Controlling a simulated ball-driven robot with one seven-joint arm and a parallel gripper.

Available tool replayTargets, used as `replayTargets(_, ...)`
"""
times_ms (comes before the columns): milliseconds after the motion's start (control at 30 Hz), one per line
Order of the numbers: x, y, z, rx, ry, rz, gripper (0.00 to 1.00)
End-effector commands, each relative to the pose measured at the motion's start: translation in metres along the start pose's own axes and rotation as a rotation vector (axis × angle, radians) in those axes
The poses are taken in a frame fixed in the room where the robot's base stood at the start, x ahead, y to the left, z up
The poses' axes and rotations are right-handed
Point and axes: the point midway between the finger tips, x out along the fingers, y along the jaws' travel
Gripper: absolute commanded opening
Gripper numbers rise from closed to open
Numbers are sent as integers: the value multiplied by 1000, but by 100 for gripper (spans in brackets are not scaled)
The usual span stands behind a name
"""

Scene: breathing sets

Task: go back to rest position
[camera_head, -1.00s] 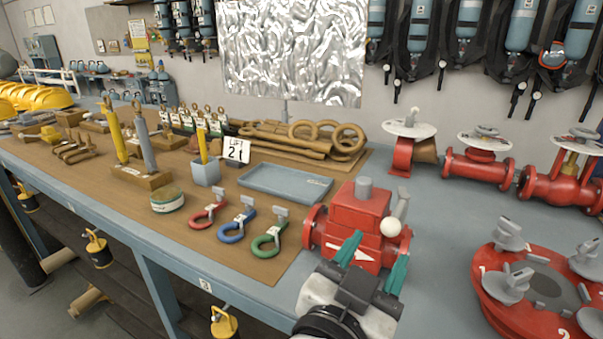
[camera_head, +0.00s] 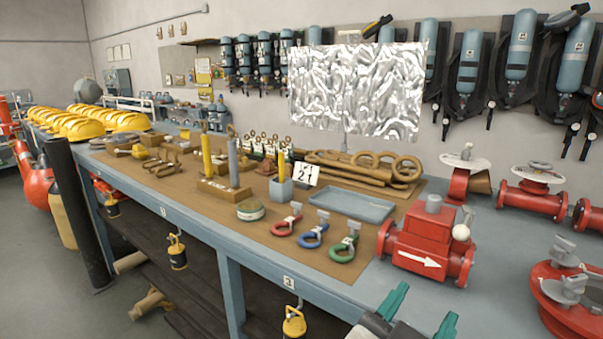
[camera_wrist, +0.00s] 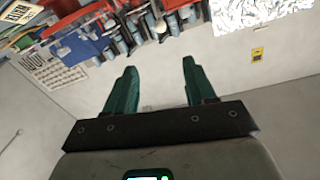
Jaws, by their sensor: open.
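My gripper (camera_head: 418,317) shows at the bottom edge of the head view, low and in front of the workbench (camera_head: 262,262). Its two green fingers are spread apart with nothing between them. In the wrist view my gripper (camera_wrist: 155,85) is also open and empty, its fingers set against a plain pale surface. The rest of my arm is cut off by the frame edge in the head view.
A red valve body (camera_head: 425,240) with a white arrow stands on the bench just beyond my gripper. A red round flange part (camera_head: 575,300) is at the right.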

Motion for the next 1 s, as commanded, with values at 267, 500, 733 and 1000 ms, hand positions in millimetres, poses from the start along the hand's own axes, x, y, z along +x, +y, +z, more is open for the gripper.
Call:
replayTargets(267, 19, 24, 32, -93, -106, 18, 55)
replayTargets(500, 38, 58, 75, -211, -254, 33, 55)
replayTargets(733, 51, 122, 143, -384, -511, 34, 55)
replayTargets(1000, 6, 251, 255, -621, -1059, -91, 55)
